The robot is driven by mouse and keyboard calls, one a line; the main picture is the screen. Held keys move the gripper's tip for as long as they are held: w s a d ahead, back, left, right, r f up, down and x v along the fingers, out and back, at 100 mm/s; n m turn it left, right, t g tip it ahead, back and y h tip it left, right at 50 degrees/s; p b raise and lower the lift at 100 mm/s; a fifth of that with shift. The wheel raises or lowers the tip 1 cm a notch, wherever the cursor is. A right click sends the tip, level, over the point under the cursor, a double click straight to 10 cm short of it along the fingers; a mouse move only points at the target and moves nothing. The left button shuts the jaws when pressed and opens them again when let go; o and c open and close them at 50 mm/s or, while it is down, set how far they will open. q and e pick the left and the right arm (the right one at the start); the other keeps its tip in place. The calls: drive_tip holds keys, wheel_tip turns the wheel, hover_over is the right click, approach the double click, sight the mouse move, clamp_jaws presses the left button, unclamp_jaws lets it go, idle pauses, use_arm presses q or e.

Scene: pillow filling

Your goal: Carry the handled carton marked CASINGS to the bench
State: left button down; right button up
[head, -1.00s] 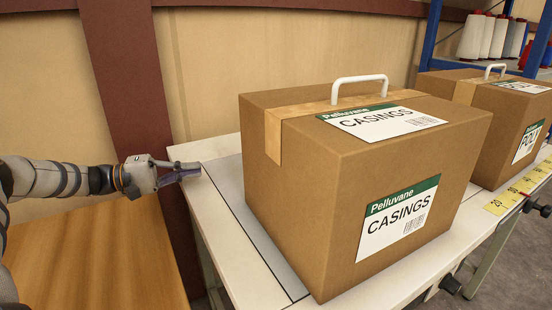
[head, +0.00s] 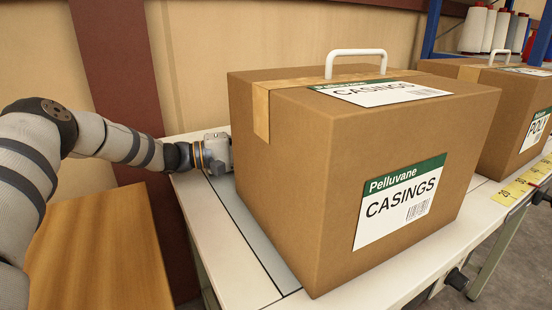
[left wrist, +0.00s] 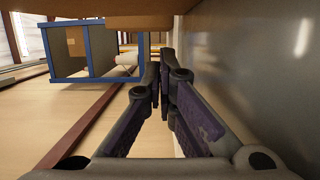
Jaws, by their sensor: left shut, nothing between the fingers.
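The brown carton marked CASINGS (head: 290,190) sits upright on a white-topped table (head: 235,270) in the head view. Its white handle (head: 356,54) stands up on top. My left gripper (head: 215,155) is at the carton's far left side, low near the table top. Its fingertips are hidden behind the carton in the head view. In the left wrist view its fingers (left wrist: 163,92) are together with nothing between them. I cannot tell whether it touches the carton. My right gripper is in no view.
A second carton marked POLY (head: 490,95) stands close to the right. A yellow numbered strip (head: 520,185) lies on the table edge. A wooden surface (head: 100,250) is at lower left, bare. Thread cones (head: 487,30) stand on a blue rack (head: 430,30) behind.

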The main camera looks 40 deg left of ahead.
use_arm(q)
drive_tip(key=d, duration=0.1)
drive_tip(key=d+p, duration=0.1)
drive_tip(key=s+d, duration=0.1)
drive_tip(key=shift+s+d+r+p, duration=0.1)
drive_tip(key=shift+d+r+p, duration=0.1)
drive_tip(key=shift+r+p, duration=0.15)
drive_tip(key=shift+d+f, duration=0.25)
drive_tip(key=shift+f, duration=0.1)
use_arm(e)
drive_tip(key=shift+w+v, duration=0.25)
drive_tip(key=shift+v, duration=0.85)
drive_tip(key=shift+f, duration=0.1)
use_arm(q)
drive_tip(key=shift+s, duration=0.1)
drive_tip(key=shift+s+d+p, duration=0.2)
drive_tip(key=shift+s+d, duration=0.1)
drive_tip(key=shift+d, duration=0.45)
drive_tip(key=shift+s+d+p, duration=0.15)
drive_tip(key=shift+s+d, duration=0.15)
drive_tip(key=shift+d, duration=0.45)
drive_tip(key=shift+s+d+p, duration=0.2)
drive_tip(key=shift+s+d, duration=0.1)
drive_tip(key=shift+d, duration=0.45)
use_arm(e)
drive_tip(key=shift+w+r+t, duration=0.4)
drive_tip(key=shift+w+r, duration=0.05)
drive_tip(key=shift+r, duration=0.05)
